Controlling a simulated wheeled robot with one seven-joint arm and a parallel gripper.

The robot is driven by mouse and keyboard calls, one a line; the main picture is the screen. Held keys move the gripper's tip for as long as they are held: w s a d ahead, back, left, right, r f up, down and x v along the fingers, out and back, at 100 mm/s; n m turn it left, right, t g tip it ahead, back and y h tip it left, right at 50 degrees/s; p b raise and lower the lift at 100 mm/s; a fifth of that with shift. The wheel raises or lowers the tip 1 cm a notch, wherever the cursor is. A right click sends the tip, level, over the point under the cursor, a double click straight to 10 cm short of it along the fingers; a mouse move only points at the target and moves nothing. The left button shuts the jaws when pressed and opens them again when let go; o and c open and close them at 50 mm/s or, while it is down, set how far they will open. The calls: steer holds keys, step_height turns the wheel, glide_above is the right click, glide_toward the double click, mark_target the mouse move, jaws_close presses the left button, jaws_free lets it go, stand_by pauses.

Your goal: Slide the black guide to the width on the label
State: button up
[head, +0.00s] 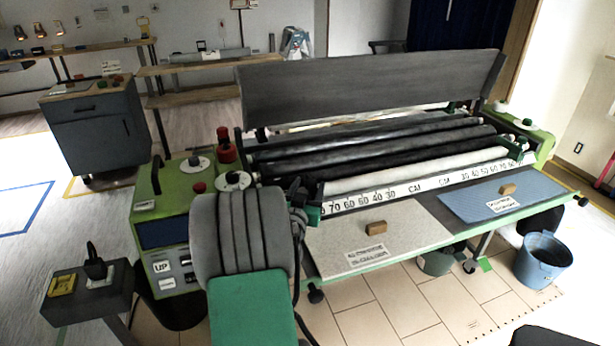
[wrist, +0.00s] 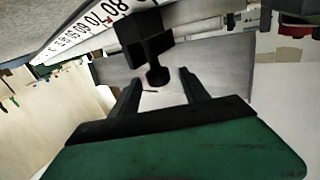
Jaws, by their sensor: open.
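The black guide (wrist: 147,38) is a dark block with a rounded knob below it, beside the white number scale in the wrist view. My gripper (wrist: 158,82) is open, its two fingers pointing toward the guide. The knob lies between the fingertips in the picture; I see no clear contact. In the head view my arm covers the left end of the scale (head: 408,187), and the guide is hard to make out there. Two labels lie on the front shelf: one on the pale sheet (head: 366,256), one on the blue sheet (head: 506,203). Their print is too small to read.
Black rollers (head: 370,153) run behind the scale. A dark green fitting (head: 515,146) sits at its right end. A green control cabinet (head: 166,210) stands left, a blue bucket (head: 543,262) right.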

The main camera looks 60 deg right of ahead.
mark_target(313, 180)
steer(key=d, duration=0.3)
steer(key=d+p, duration=0.1)
steer(key=d, duration=0.1)
steer(key=shift+w+d, duration=0.2)
steer(key=shift+w, duration=0.15)
steer(key=shift+c, duration=0.2)
steer(key=shift+a, duration=0.1)
jaws_close()
stand_by(0.7)
